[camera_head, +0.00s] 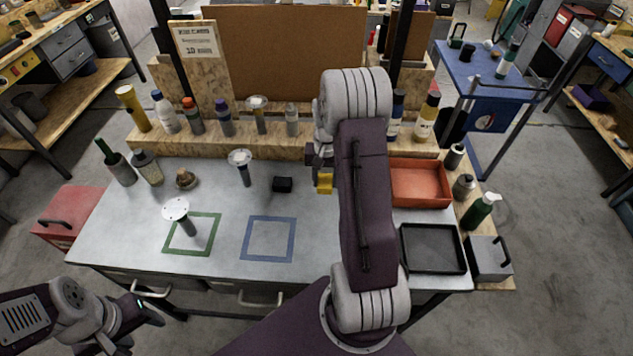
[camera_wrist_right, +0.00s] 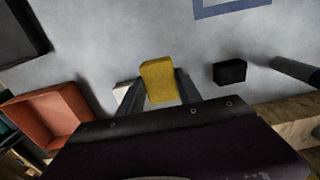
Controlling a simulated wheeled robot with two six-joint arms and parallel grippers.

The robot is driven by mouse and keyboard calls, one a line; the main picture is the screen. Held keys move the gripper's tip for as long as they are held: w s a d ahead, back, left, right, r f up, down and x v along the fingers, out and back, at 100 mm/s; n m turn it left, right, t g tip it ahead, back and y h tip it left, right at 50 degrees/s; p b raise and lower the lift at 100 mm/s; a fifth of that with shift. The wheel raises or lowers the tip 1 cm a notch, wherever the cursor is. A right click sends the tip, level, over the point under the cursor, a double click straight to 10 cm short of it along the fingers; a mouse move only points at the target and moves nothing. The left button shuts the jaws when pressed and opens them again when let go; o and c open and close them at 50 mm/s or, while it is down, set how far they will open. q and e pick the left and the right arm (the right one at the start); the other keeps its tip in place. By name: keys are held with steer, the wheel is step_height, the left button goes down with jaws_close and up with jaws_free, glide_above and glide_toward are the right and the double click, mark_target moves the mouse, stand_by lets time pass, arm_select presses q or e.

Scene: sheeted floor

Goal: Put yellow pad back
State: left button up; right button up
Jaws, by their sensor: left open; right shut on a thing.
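The yellow pad (camera_head: 325,183) is a small yellow block in the middle of the workbench's far half. My right gripper (camera_head: 322,172) is shut on it. In the right wrist view the yellow pad (camera_wrist_right: 158,80) sits between the two fingers, with the grey bench top behind it. Whether it touches the bench is unclear. A part of my right arm covers the bench to its right in the head view. My left gripper (camera_head: 148,312) is open and empty at the lower left, in front of the bench edge.
A black block (camera_head: 282,184) lies left of the pad. Green (camera_head: 192,252) and blue (camera_head: 268,259) square outlines mark the bench. A white-topped stand (camera_head: 177,209) is at the green square. A red tray (camera_head: 421,204) and black tray (camera_head: 433,269) are right. Bottles line the back shelf.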

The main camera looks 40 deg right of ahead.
steer(key=w+f, duration=0.1)
steer(key=w, duration=0.1)
steer(key=w+f, duration=0.2)
steer(key=w, duration=0.1)
steer(key=shift+w+d+f+p, duration=0.2)
steer(key=shift+w+d+p, duration=0.15)
steer(key=shift+d+p, duration=0.05)
step_height(320, 180, down, 4)
steer(key=shift+r+p, duration=0.1)
steer(key=shift+p, duration=0.3)
steer(key=shift+f, duration=0.25)
steer(key=o, duration=1.3)
